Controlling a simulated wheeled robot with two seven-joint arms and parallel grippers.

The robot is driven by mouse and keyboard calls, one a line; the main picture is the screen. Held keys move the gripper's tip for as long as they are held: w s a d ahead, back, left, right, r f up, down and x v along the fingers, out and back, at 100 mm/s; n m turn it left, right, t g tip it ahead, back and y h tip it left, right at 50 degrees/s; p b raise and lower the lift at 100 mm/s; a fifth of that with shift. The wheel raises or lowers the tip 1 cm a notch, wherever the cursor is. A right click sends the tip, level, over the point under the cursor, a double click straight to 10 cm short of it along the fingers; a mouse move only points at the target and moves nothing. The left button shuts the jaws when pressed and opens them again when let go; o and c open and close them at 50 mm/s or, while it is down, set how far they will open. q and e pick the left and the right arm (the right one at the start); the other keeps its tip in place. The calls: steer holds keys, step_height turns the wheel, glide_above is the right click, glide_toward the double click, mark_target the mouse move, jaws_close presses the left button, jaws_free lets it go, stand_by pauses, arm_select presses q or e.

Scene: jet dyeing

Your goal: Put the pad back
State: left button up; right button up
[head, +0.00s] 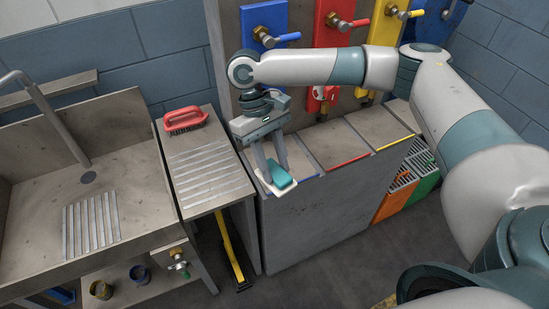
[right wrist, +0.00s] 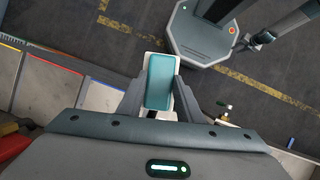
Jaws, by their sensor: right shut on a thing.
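The teal pad (head: 281,178) shows in the head view at the front edge of the grey counter, on or just above a white tray (head: 262,186). My right gripper (head: 273,175) points down and is shut on the pad from both sides. In the right wrist view the pad (right wrist: 159,82) lies between the two fingers of the right gripper (right wrist: 157,88), with the white tray (right wrist: 150,48) showing around it. I cannot tell whether the pad touches the tray.
A red brush (head: 184,120) lies on the ribbed drainboard (head: 205,170) left of the gripper. A steel sink (head: 88,178) is further left. Blue, red and yellow valve panels (head: 335,18) stand behind. Orange and green bins (head: 395,200) are at the right.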

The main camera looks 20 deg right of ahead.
mark_target(281, 184)
steer(key=s, duration=0.1)
steer(key=s+m+b, duration=0.1)
steer(key=s+r+m+y, duration=0.1)
steer(key=s, duration=0.1)
steer(key=shift+a, duration=0.2)
steer(key=shift+s+r+m, duration=0.15)
steer(key=shift+s+m, duration=0.2)
steer(key=shift+m, duration=0.05)
